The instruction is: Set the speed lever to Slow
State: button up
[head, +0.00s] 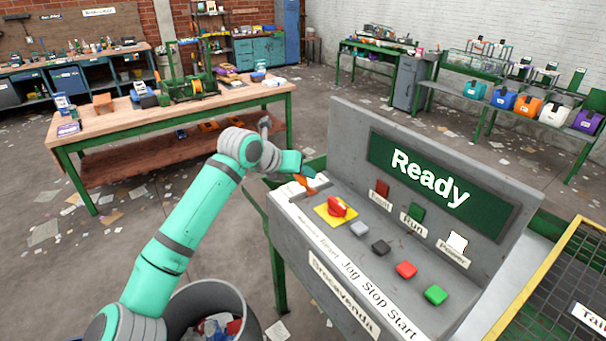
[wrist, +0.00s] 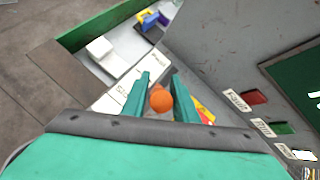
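The speed lever (head: 304,184) has an orange end and stands at the far left end of the grey console (head: 319,287). In the wrist view its round orange knob (wrist: 161,101) shows between the two teal fingers. My gripper (head: 307,171) is at the lever, and in the wrist view its fingers (wrist: 161,85) are apart, with the knob close to the right finger. I cannot make out firm contact on both sides. A white label strip (wrist: 118,94) beside the lever is partly hidden by the left finger, so the lever's setting is not readable.
A red button on a yellow plate (head: 336,209) sits close to the lever. Grey, black, red (head: 405,270) and green (head: 436,294) buttons follow along the console. The upright panel with a "Ready" display (head: 430,170) rises behind. A bin (head: 213,310) stands at the front.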

jog(key=shift+o, duration=0.9)
jog(key=v, duration=1)
jog(key=shift+s+a+r, duration=0.2)
jog(key=shift+s+a, duration=0.05)
jog(key=shift+a, duration=0.05)
